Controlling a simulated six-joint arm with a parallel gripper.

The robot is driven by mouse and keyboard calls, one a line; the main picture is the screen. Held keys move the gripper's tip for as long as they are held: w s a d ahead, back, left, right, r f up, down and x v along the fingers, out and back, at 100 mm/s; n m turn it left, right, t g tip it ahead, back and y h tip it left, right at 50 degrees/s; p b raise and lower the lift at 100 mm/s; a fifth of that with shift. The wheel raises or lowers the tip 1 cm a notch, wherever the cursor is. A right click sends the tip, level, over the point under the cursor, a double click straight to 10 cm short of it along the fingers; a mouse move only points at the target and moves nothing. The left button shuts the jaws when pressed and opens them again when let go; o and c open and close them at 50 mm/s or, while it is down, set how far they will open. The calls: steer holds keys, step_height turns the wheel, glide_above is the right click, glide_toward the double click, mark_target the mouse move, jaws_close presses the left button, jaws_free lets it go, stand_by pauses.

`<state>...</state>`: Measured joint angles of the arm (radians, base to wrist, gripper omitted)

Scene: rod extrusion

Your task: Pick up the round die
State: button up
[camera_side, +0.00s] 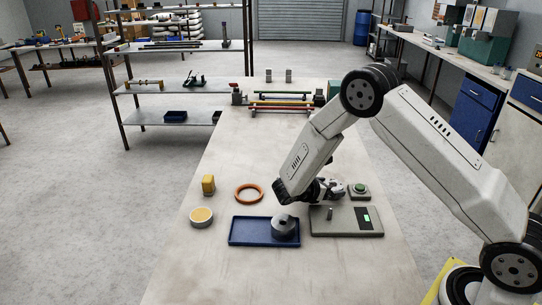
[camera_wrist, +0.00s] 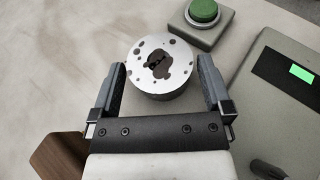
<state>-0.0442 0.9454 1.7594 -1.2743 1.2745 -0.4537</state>
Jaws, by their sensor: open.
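The round die is a short, silvery metal cylinder (camera_wrist: 146,80) in the wrist view, with small holes and a dark, irregular opening in its top face. It stands near the green-button box. My gripper (camera_side: 328,190) is open and points at the die, whose near part lies between the two fingers in the wrist view, with a slim gap on each side. The fingers are not closed on it. In the side view my gripper hides most of the die.
A green-button box (camera_side: 359,191) and a grey panel with a lit display (camera_side: 347,222) are close by. A blue tray (camera_side: 244,232) holds a metal cylinder (camera_side: 284,228). The front table is clear.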

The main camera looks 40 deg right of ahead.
jaws_close()
steer(key=shift+r, duration=0.2)
steer(key=shift+r, duration=0.8)
steer(key=s+a+r, duration=0.3)
steer(key=s+r, duration=0.8)
steer(key=s, duration=0.2)
steer(key=shift+s+a, duration=0.3)
steer(key=shift+w, duration=0.1)
